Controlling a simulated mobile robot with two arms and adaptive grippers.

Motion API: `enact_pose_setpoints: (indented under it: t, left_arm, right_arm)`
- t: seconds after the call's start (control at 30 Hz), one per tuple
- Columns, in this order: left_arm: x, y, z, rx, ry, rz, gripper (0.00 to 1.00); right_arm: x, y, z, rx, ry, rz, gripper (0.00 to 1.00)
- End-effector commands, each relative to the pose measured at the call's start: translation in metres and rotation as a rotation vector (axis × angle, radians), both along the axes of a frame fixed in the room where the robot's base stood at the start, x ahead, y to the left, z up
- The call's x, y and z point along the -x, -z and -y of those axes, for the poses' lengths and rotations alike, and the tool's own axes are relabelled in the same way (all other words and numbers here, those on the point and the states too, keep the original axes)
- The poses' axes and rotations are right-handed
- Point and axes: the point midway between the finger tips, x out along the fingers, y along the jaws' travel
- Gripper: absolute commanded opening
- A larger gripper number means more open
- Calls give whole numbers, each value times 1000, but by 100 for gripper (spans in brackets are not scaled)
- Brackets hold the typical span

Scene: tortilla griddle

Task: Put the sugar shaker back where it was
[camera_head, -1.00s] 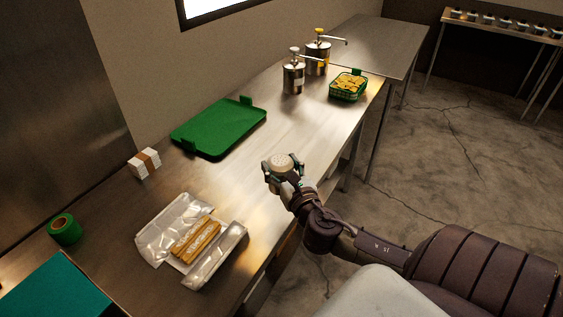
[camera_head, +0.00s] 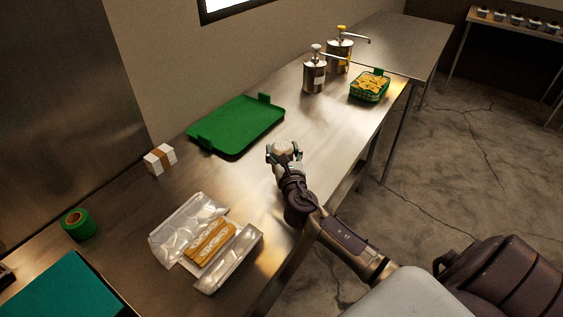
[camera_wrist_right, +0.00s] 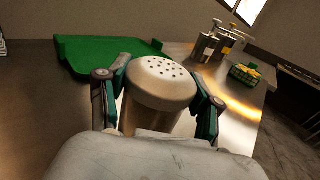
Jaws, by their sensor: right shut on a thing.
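The sugar shaker (camera_wrist_right: 160,82) has a pale domed top with dark holes and stands between the two fingers of my right gripper (camera_wrist_right: 160,92) in the right wrist view. In the head view the shaker's top (camera_head: 283,148) shows at the tip of my right arm, over the table near its front edge. My right gripper (camera_head: 284,154) is shut on the shaker and hides its lower part. I cannot tell whether the shaker's base touches the table. My left gripper is not in view.
A green tray (camera_head: 236,127) lies behind the shaker. Two pump dispensers (camera_head: 315,75) (camera_head: 339,55) and a green basket of chips (camera_head: 369,88) stand farther right. An open foil wrapper with churros (camera_head: 211,240), white napkin stack (camera_head: 160,158) and green tape roll (camera_head: 78,224) are left. Metal tabletop (camera_head: 335,125) is bare right of the shaker.

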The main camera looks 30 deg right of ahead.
Motion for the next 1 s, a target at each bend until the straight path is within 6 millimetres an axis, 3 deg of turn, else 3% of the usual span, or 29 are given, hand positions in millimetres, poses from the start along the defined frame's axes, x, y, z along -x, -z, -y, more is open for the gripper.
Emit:
enact_pose_setpoints:
  t: [0.33, 0.77, 0.8, 0.93, 1.0]
  left_arm:
    - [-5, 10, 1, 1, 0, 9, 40]
    - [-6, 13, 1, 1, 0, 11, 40]
    - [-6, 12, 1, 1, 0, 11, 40]
    - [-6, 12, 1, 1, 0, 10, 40]
    - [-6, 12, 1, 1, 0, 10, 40]
  right_arm:
    - [-3, 40, -2, 2, 0, -1, 0]
    - [-3, 46, -2, 1, 0, 1, 0]
    - [-3, 46, -2, 1, 0, 0, 69]
    - [-3, 45, -2, 1, 0, 0, 90]
    - [-3, 45, -2, 1, 0, 0, 90]
